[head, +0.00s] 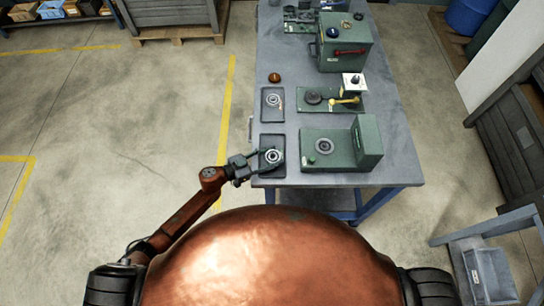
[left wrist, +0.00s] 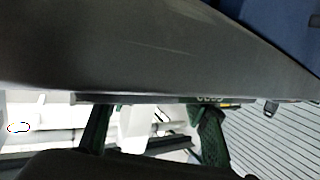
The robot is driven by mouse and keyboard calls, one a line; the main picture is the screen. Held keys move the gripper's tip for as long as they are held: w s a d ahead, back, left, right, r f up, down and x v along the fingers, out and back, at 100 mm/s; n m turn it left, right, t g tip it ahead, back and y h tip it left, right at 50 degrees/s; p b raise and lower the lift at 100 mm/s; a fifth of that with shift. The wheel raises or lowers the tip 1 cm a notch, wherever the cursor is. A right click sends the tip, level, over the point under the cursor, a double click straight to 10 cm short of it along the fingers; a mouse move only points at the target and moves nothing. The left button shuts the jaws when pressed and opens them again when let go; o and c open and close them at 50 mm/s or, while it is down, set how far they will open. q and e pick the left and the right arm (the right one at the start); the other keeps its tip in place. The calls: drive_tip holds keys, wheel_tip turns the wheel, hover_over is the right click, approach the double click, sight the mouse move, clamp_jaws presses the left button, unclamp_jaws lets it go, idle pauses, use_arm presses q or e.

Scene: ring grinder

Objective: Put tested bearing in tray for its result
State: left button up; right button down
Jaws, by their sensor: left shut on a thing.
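Two dark shallow trays lie along the left edge of the grey workbench. The near tray (head: 264,174) has a metal bearing ring (head: 273,156) at it, and my left gripper (head: 270,160) is shut on that ring, low over the tray. I cannot tell whether the ring touches the tray floor. The far tray (head: 265,117) holds another bearing ring (head: 272,100). In the left wrist view my left gripper's green fingers (left wrist: 152,135) stand apart below a dark surface, and the ring is not discernible there. My right gripper is not in view.
A green machine (head: 367,142) with a round disc (head: 324,147) stands right of the near tray. Behind it is a green plate fixture with a yellow handle (head: 346,100). A green box with a red lever (head: 345,50) stands farther back. An orange-brown knob (head: 274,77) sits behind the far tray.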

use_arm(q)
drive_tip(key=o, duration=1)
drive_tip(key=shift+s+a+f, duration=0.1)
drive_tip(key=shift+s+f, duration=0.1)
drive_tip(key=shift+f, duration=0.55)
drive_tip(key=shift+o, duration=1)
drive_tip(key=shift+s+f, duration=0.1)
drive_tip(key=shift+s, duration=0.05)
drive_tip(key=shift+r, duration=0.2)
drive_tip(key=r+v, duration=0.1)
drive_tip(key=v, duration=1.1)
drive_tip(key=shift+w+r, duration=0.25)
drive_tip(key=shift+w, duration=0.05)
drive_tip(key=shift+w, duration=0.1)
